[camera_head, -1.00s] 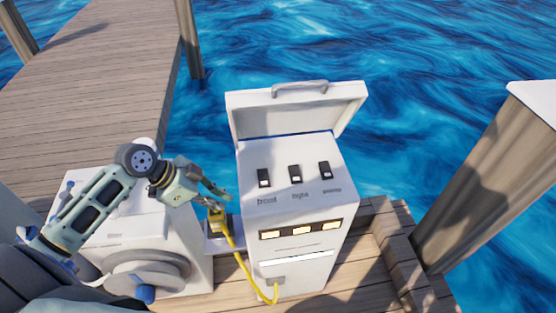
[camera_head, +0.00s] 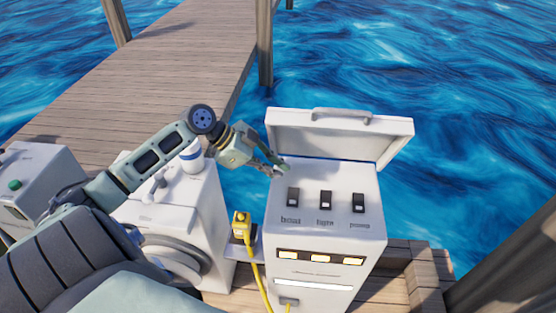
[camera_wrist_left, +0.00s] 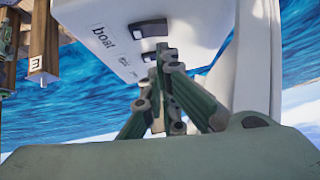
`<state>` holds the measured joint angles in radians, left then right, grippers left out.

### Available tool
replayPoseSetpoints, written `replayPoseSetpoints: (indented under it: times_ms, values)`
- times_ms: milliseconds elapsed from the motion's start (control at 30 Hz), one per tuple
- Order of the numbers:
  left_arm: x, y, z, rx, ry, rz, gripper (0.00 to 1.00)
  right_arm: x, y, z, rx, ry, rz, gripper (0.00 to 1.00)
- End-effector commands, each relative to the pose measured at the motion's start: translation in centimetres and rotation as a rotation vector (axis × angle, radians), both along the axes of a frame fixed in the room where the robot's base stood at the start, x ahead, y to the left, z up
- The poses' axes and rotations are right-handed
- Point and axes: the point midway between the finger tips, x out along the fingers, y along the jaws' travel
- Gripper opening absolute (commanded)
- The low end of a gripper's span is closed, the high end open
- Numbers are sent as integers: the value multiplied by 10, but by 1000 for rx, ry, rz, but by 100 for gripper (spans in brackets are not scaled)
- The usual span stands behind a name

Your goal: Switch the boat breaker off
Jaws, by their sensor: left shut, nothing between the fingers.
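The boat breaker (camera_head: 293,196) is the leftmost of three black rocker switches on top of the white box (camera_head: 325,235), above the label "boat". It also shows in the wrist view (camera_wrist_left: 148,29) beside its label. My left gripper (camera_head: 280,168) is shut and empty. It is over the upper left part of the box top, just behind the boat breaker and near the raised lid (camera_head: 340,137). In the wrist view its closed fingertips (camera_wrist_left: 164,52) overlap the switch area; I cannot tell whether they touch anything. My right gripper is not in view.
The light breaker (camera_head: 326,200) and pump breaker (camera_head: 358,202) sit to the right. Three lit yellow indicators (camera_head: 320,258) are on the box front. A yellow plug (camera_head: 241,224) with a cable is left of the box, beside a white machine (camera_head: 180,215).

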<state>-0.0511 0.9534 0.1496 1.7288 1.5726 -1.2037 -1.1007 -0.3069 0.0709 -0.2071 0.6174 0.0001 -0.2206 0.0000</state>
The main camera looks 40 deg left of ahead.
Motion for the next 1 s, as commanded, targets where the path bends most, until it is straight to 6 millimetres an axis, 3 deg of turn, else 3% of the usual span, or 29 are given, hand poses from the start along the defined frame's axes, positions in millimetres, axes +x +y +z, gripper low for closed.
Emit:
replayPoseSetpoints:
  times_ms: [200, 433, 1000]
  values:
    - [19, -24, -26, -5, 0, 1, 0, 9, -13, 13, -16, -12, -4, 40]
    - [33, -40, -49, -3, 1, 0, 0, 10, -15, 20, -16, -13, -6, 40]
    - [36, -43, -59, 1, 0, -1, 0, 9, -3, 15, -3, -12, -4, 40]
